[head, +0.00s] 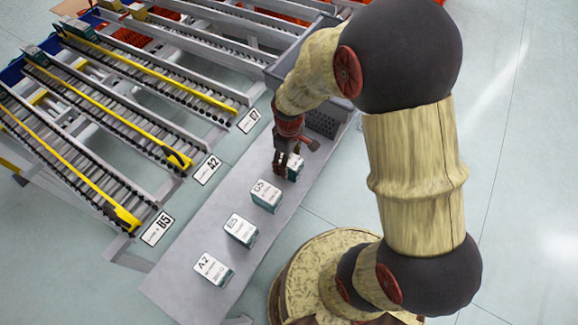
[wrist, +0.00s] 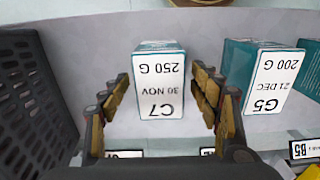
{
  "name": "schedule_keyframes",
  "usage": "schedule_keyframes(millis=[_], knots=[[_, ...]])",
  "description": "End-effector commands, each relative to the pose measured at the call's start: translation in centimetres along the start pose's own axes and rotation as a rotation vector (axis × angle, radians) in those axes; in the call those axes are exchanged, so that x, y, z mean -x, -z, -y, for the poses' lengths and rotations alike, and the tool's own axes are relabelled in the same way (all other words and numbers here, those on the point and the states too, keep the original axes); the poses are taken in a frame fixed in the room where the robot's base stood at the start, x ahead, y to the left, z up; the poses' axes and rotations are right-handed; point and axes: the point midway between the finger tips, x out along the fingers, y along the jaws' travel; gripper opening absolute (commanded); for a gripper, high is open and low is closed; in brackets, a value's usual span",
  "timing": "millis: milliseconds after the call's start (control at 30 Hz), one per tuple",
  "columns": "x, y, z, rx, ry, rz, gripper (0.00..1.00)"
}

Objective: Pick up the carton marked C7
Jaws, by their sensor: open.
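The carton marked C7 (wrist: 158,85) stands in the wrist view, white on its labelled face with teal at its far end. The label reads C7, 30 NOV, 250 G and appears upside down. My gripper (wrist: 160,98) is open, with one finger on each side of the carton. I cannot tell whether either finger touches it.
The carton G5 (wrist: 262,80) stands close beside my right finger. Cartons E5 (head: 240,230) and A2 (head: 212,268) stand farther along the grey shelf (head: 185,240). A dark grey crate (wrist: 28,100) is close on the left. Roller lanes (head: 110,100) lie left of the shelf.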

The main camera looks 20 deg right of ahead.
Motion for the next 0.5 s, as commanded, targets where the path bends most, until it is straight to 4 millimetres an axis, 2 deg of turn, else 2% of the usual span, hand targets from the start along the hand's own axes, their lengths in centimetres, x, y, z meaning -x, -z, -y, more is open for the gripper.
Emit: schedule_keyframes(millis=[167, 500], knots=[[0.14, 0.03, -0.01, 0.000, -0.001, -0.001, 0.62], [0.15, 0.02, 0.00, 0.000, 0.000, -0.001, 0.42]])
